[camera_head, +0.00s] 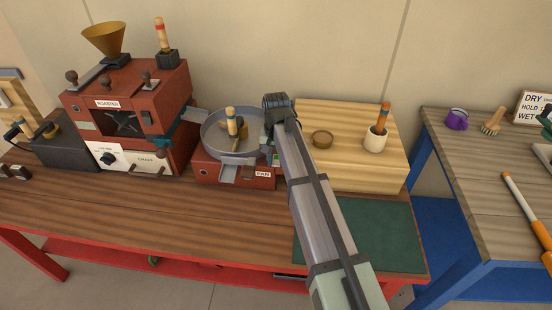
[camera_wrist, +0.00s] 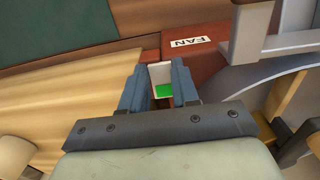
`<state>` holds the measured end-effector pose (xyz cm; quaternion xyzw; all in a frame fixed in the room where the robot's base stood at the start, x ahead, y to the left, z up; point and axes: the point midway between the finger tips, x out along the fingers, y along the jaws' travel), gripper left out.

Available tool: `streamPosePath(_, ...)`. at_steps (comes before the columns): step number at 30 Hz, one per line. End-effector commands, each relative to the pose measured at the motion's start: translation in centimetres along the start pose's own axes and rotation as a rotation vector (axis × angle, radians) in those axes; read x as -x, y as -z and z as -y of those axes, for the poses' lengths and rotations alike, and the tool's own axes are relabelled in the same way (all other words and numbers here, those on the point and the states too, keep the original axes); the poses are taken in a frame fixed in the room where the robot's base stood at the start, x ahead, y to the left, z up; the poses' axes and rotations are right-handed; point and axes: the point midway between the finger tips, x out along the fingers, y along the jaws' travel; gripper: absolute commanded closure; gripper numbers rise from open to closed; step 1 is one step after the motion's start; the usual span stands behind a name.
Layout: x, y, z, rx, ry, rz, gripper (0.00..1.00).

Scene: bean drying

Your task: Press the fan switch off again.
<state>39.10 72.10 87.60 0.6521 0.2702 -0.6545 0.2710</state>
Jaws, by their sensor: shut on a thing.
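The fan switch (camera_wrist: 161,74) shows in the wrist view as a small white frame with a green part, on the red fan base (camera_wrist: 210,62) near the FAN label (camera_wrist: 187,43). In the head view the switch (camera_head: 276,158) is a small patch of green and white on the red base (camera_head: 236,176), to the right of the round pan. My gripper (camera_wrist: 159,88) has its two blue-grey fingers on either side of the switch, shut on it. In the head view my wrist hides the fingertips. Whether the switch is pressed in cannot be told.
The grey cooling pan (camera_head: 210,143) with a wooden-handled tool (camera_head: 231,122) stands just left of my wrist. The red roaster (camera_head: 130,100) is further left. The green mat (camera_head: 385,235) is clear.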

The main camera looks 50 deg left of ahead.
Motion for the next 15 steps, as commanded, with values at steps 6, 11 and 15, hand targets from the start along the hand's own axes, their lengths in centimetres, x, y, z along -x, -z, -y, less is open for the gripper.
streamPosePath(6, 0.2, 0.9, 0.1, -0.001, -0.001, 0.120, 1.00)
streamPosePath(11, 0.3, 1.2, 0.1, 0.000, 0.000, 0.241, 1.00)
streamPosePath(15, 0.3, 1.2, 0.1, 0.000, 0.000, 0.308, 1.00)
